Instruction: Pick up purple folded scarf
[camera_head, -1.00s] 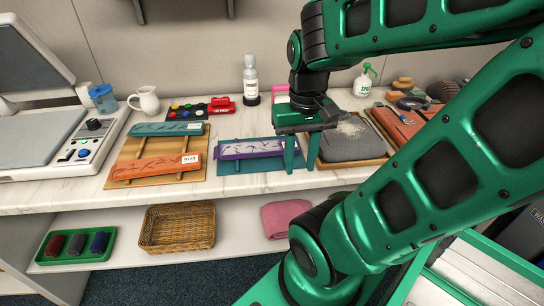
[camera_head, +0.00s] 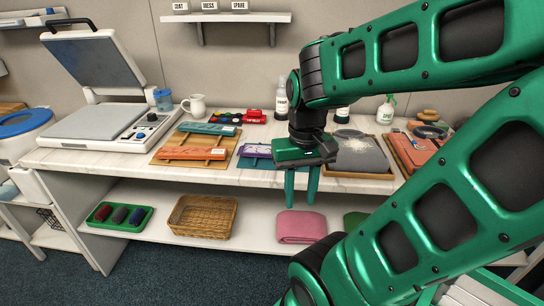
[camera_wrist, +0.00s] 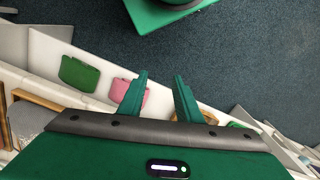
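A flat purple folded piece (camera_head: 258,151) with a pale pattern lies on the counter in the head view, just left of my gripper (camera_head: 301,192); it looks like the purple folded scarf. My gripper is open and empty, its two fingers pointing down across the counter's front edge. Its right end is close to my gripper and partly hidden. The wrist view shows the two fingers (camera_wrist: 160,82) well apart with nothing between them. I cannot make out the purple piece in the wrist view.
Teal (camera_head: 208,129) and orange (camera_head: 193,153) pieces lie on a wooden board at left. A grey pad (camera_head: 358,155) is at right. Below, a shelf holds a pink folded cloth (camera_head: 301,227), a green cloth (camera_head: 353,220), a wicker basket (camera_head: 202,216) and a green tray (camera_head: 120,216).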

